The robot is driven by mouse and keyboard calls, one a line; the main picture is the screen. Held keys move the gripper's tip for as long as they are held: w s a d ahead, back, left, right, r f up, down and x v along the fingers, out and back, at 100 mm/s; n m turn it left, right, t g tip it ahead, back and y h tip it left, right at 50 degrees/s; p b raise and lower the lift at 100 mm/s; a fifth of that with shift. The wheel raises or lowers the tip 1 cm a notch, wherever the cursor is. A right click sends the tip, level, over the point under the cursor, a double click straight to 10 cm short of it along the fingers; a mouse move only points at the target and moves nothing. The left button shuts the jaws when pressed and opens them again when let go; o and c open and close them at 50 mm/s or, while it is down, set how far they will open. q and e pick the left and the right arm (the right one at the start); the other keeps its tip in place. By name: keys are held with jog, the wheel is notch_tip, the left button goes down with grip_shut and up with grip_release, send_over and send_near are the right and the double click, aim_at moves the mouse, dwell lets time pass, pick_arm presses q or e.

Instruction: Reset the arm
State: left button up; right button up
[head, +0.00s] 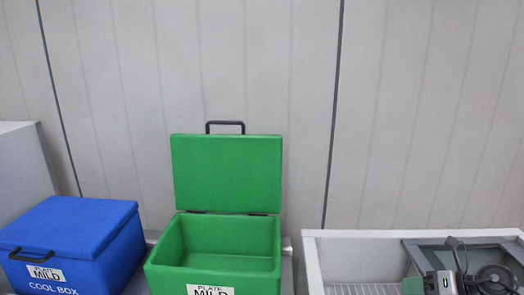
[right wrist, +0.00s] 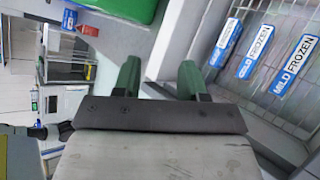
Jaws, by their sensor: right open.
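My right gripper (head: 416,272) is at the lower right of the head view, over the white bin, partly cut off by the frame edge. In the right wrist view its two green fingers (right wrist: 160,68) stand apart with nothing between them. The right arm is folded behind the gripper at the right edge. My left gripper is in neither view.
A green box (head: 224,255) stands with its lid up, empty as far as shown. A blue cool box (head: 75,235) is shut. The white bin (head: 313,262) has a wire rack.

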jog(key=s+a+m+t+h, duration=0.2)
jog(key=a+m+t+h, duration=0.1)
jog(key=a+m+t, duration=1.05)
jog(key=s+f+m+g+h, duration=0.2)
jog(key=s+f+m+g, duration=0.2)
jog(key=s+m+g, duration=0.4)
jog(key=s+a+f+m+g+h, duration=0.1)
jog(key=s+f+m+g+h, duration=0.2)
jog(key=s+m, duration=0.5)
jog(key=s+f+m+g+h, duration=0.1)
jog(key=s+f+m+g, duration=0.45)
jog(key=s, duration=0.65)
notch_tip(320, 180, down, 31)
jog(key=n+g+b, duration=0.1)
jog(key=b, duration=0.4)
jog(key=s+d+f+g+b, duration=0.1)
jog(key=s+f+b, duration=0.3)
jog(key=s+f, duration=1.2)
notch_tip(320, 180, down, 4)
jog(key=shift+s+d+f+g+h+b, duration=0.15)
jog(key=shift+d+f+g+h+b, duration=0.2)
jog(key=shift+d, duration=0.55)
